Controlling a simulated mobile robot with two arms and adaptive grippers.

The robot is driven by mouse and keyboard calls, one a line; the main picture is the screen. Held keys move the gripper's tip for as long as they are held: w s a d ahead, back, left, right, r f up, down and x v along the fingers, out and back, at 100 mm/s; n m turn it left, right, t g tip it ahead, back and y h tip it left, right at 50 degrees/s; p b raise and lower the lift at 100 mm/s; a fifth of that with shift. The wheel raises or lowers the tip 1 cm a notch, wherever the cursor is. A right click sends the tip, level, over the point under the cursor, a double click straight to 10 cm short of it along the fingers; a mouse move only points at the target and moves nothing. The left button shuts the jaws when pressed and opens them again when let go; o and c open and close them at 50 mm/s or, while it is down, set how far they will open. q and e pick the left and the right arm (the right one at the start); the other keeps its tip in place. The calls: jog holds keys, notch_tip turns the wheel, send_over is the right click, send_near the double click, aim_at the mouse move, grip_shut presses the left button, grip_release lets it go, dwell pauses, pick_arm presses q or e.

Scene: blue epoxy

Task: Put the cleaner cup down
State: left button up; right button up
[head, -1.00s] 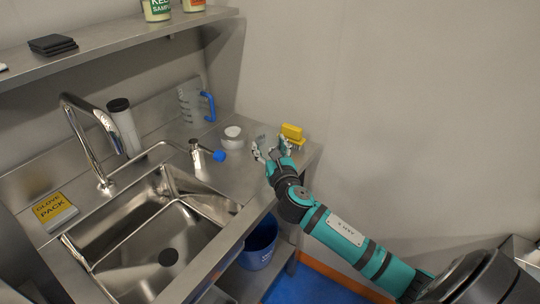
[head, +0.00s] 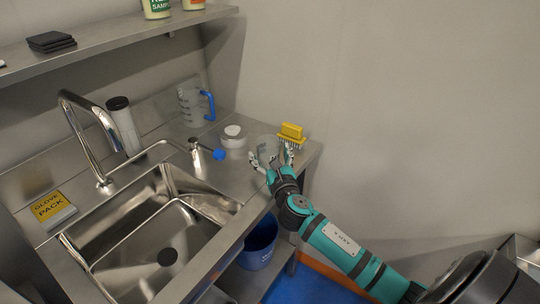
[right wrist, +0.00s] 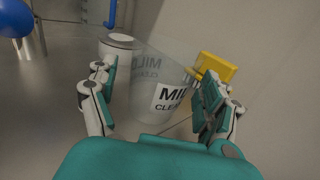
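The cleaner cup (head: 268,148) is a clear cup standing on the steel counter near its right end. In the right wrist view the cup (right wrist: 157,98) carries a white label with "MILD" and "CLEANER" lettering and looks upright. My right gripper (head: 272,161) is around the cup, one finger on each side. In the right wrist view its fingers (right wrist: 158,98) are spread, with a gap between the left finger and the cup; the right finger is close to the cup's side. The cup's base is partly hidden. My left gripper is not in view.
A yellow brush (head: 291,131) stands just behind the cup. A white round jar (head: 233,137) is to its left, and a measuring jug with a blue handle (head: 196,107) is farther back. The sink (head: 150,245) and tap (head: 85,140) are left. A blue bin (head: 260,245) stands below.

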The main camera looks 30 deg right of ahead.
jog(key=shift+r, duration=0.2)
jog(key=shift+s+a+f, duration=0.1)
jog(key=shift+s, duration=0.2)
jog(key=v, duration=1.1)
jog(key=shift+s+b, duration=0.2)
jog(key=shift+b, duration=0.1)
